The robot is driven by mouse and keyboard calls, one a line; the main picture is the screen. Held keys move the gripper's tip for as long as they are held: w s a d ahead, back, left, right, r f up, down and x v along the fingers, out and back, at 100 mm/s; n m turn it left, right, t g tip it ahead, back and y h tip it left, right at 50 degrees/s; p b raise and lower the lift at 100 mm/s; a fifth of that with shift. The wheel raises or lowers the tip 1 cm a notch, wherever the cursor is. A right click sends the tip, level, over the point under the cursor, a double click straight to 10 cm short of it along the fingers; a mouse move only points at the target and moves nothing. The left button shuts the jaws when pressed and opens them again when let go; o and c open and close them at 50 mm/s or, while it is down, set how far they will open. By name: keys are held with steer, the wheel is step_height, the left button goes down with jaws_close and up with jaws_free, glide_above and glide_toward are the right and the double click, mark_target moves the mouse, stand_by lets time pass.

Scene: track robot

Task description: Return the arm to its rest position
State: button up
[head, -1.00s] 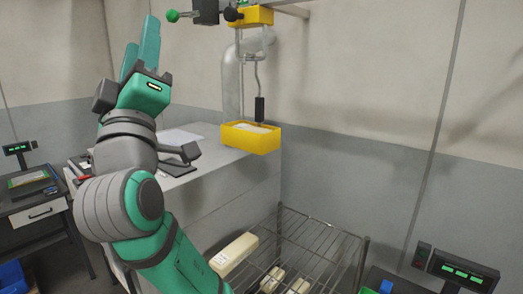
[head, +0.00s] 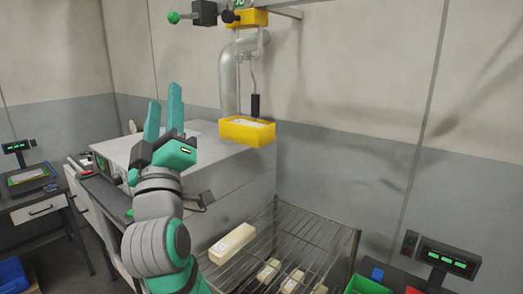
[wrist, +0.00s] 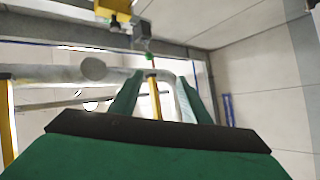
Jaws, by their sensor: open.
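My gripper (head: 163,108) stands raised at left of centre in the head view, its two teal fingers pointing up, apart and with nothing between them. It is in front of the grey cabinet top. In the wrist view, the fingers (wrist: 157,95) point up towards the ceiling, with only pipes and wall behind them. My arm bends up from the bottom edge of the head view and hides part of the bench behind it.
A yellow tray (head: 247,131) hangs at the grey cabinet's (head: 240,175) right edge. A wire rack (head: 310,235) holds several cream blocks, one long block (head: 232,243) near my arm. A scale (head: 447,258) and green bin (head: 367,285) stand at lower right. A bench (head: 38,205) is at left.

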steer(key=w+d+f+m+g, duration=0.1)
steer(key=d+f+m, duration=0.1)
steer(key=f, duration=1)
steer(key=w+d+f+m+g, duration=0.1)
steer(key=w+d+f, duration=0.1)
steer(key=f, duration=1.1)
steer(key=s+d+f+m+g+h, duration=0.15)
steer(key=s+f, duration=0.25)
steer(key=f, duration=0.6)
steer(key=s+d+f+m+g+h, duration=0.1)
steer(key=s+d+f+m, duration=0.2)
steer(key=f, duration=0.8)
steer(key=s+d+f+m+g+h, duration=0.1)
steer(key=s+d+f, duration=0.1)
steer(key=s+f, duration=0.55)
steer(key=s+d+f+g+h, duration=0.1)
steer(key=s+d+f, duration=0.2)
steer(key=s+f, duration=0.4)
steer(key=s+d+f+m+g, duration=0.1)
steer(key=s+d+f, duration=0.1)
steer(key=s, duration=0.9)
steer(key=s+d+f+m+g, duration=0.2)
steer(key=s, duration=0.9)
steer(key=shift+s+d+h, duration=0.25)
steer(key=shift+d+h, duration=0.1)
steer(key=shift+d, duration=0.05)
steer(key=shift+f, duration=0.1)
